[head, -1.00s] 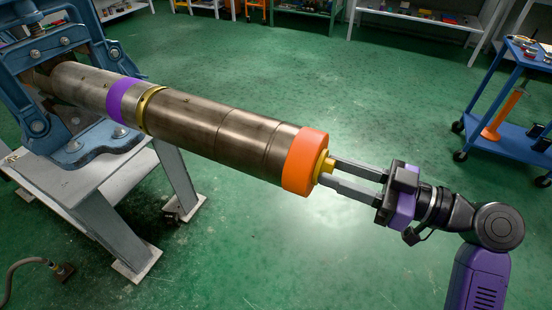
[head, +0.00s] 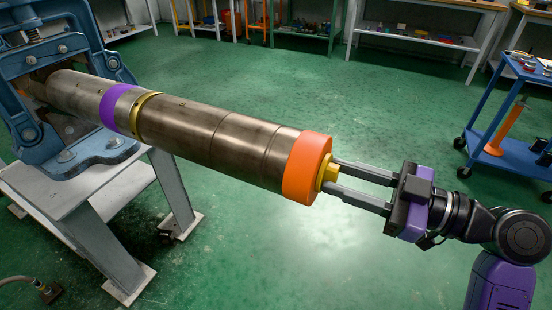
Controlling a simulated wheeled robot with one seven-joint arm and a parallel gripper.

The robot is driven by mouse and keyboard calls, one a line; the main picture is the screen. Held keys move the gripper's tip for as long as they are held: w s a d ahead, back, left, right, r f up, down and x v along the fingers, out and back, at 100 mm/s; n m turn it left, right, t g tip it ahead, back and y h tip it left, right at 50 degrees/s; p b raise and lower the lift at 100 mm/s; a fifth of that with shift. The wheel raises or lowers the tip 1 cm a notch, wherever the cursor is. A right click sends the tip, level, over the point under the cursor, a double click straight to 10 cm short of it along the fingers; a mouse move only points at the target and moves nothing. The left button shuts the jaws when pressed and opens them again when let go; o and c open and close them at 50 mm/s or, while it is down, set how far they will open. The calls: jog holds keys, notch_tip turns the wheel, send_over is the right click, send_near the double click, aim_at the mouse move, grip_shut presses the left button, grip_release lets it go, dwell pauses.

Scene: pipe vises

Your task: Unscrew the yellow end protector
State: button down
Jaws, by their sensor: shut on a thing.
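The yellow end protector (head: 327,171) shows as a small yellow knob. It sticks out of the centre of an orange cap (head: 307,168) on the near right end of a long metal pipe (head: 225,140). My gripper (head: 331,175) comes from the right, in line with the pipe. Its two long grey fingers are shut on the yellow end protector, one above and one below. The fingertips partly cover the knob, and any thread is hidden inside the orange cap.
A blue vise (head: 75,55) on a grey stand (head: 105,195) holds the pipe's far end. The pipe has a purple band (head: 109,107) and a brass ring (head: 142,117). A blue cart (head: 490,135) stands at the right. The green floor is clear below the pipe.

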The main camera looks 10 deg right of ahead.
jog(key=n+b, duration=0.8)
jog(key=b, duration=0.6)
jog(key=shift+d+f, duration=0.1)
jog(key=shift+d, duration=0.05)
jog(key=shift+r+n+b, duration=0.15)
jog(key=shift+n+b, duration=1.35)
jog(key=shift+b, duration=0.25)
jog(key=shift+r+n+b, duration=0.1)
jog(key=shift+n+b, duration=1.4)
jog(key=shift+b, duration=0.2)
jog(key=shift+s, duration=0.1)
jog(key=c, duration=1.3)
grip_release()
jog(key=shift+a, duration=0.2)
jog(key=shift+d+f, duration=0.1)
jog(key=shift+d, duration=0.05)
